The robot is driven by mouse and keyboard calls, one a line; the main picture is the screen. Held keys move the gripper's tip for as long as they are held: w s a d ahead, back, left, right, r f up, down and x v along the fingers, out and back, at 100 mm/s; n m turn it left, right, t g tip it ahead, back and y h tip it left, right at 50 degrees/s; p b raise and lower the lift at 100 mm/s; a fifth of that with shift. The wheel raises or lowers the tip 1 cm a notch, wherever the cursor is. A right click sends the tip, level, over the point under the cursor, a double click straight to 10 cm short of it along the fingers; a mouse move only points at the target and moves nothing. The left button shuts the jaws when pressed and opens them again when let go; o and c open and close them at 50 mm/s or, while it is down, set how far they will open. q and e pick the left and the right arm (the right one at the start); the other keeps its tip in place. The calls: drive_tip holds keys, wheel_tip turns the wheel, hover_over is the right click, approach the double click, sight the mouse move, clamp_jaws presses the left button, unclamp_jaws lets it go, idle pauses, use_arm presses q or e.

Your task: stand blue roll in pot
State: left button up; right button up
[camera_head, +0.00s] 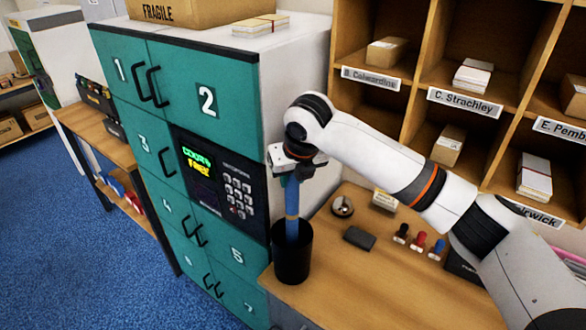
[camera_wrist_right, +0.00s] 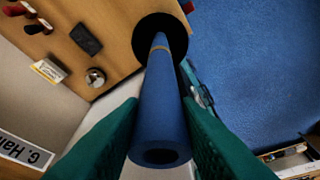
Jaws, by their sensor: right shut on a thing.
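The blue roll (camera_head: 292,208) is upright and its lower end is inside the mouth of the black pot (camera_head: 292,262), which stands at the left end of the wooden counter. My right gripper (camera_head: 291,172) is above the pot, shut on the upper part of the roll. In the right wrist view the roll (camera_wrist_right: 160,115) lies between the two green fingers (camera_wrist_right: 160,135), and its far end reaches into the dark pot (camera_wrist_right: 176,28). How deep the roll sits is hidden by the pot's wall. My left gripper is not in view.
Green lockers (camera_head: 215,190) with a keypad stand close left of the pot. On the wooden counter (camera_head: 330,285) are a dark flat block (camera_head: 359,238), a round metal item (camera_head: 342,206) and several stamps (camera_head: 420,242). Pigeonholes (camera_head: 432,88) with mail rise behind.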

drive_tip(key=shift+f+b, duration=0.45)
drive_tip(key=shift+f, duration=1.65)
drive_tip(key=o, duration=1)
drive_tip(key=shift+o, duration=0.2)
drive_tip(key=b, duration=0.4)
approach(295, 186)
drive_tip(key=shift+a+f, duration=0.1)
drive_tip(key=shift+f, duration=0.15)
